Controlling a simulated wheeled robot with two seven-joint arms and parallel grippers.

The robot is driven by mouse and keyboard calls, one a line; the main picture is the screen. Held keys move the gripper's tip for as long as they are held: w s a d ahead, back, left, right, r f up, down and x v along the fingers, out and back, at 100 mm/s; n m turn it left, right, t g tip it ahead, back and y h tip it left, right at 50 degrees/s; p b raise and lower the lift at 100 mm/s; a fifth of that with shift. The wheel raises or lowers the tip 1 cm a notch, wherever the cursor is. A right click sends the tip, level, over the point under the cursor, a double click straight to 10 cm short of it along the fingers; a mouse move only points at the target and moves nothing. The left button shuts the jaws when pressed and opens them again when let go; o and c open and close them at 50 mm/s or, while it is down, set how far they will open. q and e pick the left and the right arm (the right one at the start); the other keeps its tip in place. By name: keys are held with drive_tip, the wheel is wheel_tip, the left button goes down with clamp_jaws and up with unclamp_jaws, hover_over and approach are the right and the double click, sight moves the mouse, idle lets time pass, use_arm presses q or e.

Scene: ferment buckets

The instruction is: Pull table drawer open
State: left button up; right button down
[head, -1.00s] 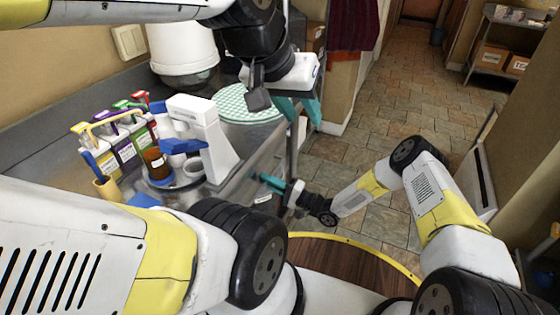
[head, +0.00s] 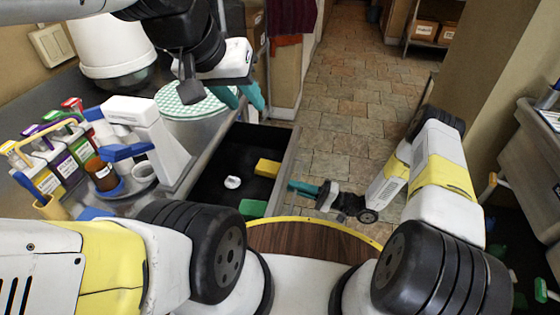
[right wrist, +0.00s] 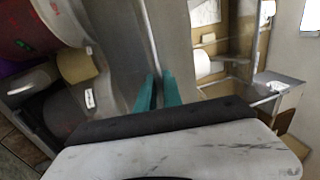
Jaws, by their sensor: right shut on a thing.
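The table drawer (head: 222,170) stands pulled out from the metal table, its dark inside showing in the head view. A yellow block (head: 267,167), a green block (head: 253,208) and a small white thing (head: 232,182) lie in it. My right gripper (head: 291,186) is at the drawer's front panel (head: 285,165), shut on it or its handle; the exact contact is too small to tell. In the right wrist view its teal fingers (right wrist: 158,90) are close together at a pale edge. My left gripper (head: 241,97) hangs above the table's far end, open and empty.
A white bucket (head: 110,45) is behind. The tiled floor (head: 345,110) beyond the drawer is clear.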

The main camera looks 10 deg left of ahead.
drive_tip(key=r+v, duration=0.1)
drive_tip(key=v, duration=0.6)
drive_tip(key=shift+d, duration=0.45)
drive_tip(key=shift+r, duration=0.1)
drive_tip(key=c, duration=1.8)
unclamp_jaws()
drive_tip(key=shift+o, duration=0.2)
drive_tip(key=v, duration=0.7)
drive_tip(key=shift+d, duration=0.35)
